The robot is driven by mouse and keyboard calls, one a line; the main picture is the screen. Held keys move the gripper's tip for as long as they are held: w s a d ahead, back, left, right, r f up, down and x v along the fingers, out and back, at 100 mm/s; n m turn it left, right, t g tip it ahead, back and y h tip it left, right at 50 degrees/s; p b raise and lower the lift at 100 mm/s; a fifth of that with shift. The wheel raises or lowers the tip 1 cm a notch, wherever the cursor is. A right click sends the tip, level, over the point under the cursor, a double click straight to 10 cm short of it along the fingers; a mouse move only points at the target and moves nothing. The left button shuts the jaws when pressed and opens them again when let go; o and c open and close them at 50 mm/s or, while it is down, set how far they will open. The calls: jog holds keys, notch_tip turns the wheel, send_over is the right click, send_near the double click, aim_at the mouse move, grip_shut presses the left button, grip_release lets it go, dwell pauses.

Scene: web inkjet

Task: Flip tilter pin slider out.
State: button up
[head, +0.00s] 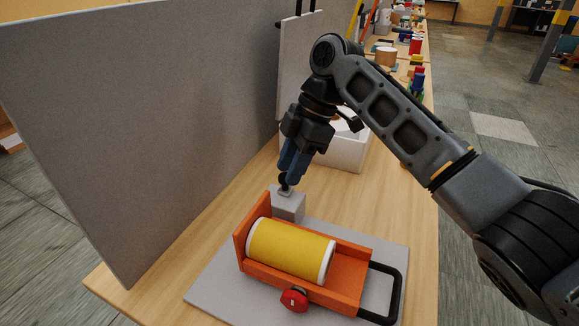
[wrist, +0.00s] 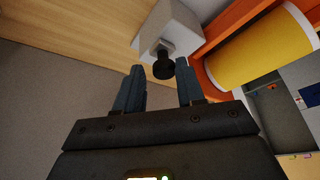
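A grey block (head: 289,206) stands at the back of an orange tilter frame (head: 348,283). A small black knob (head: 284,181), apparently the pin slider, sits on a light metal piece on the block. The knob also shows in the wrist view (wrist: 163,67). My gripper (head: 291,176) is above the block with its blue fingers pointing down. In the wrist view the fingers are apart, and the knob appears between their tips. I cannot tell whether either finger touches it. The frame holds a yellow roll (head: 290,249) with white ends.
A red knob (head: 294,299) is on the frame's front side and a black handle (head: 398,293) at its right end. The frame rests on a grey plate (head: 222,292). A tall grey panel (head: 140,120) stands left; a white bin (head: 345,150) stands behind.

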jog(key=o, duration=0.3)
jog(key=v, duration=0.7)
jog(key=shift+r, duration=0.35)
jog(key=shift+d+r, duration=0.1)
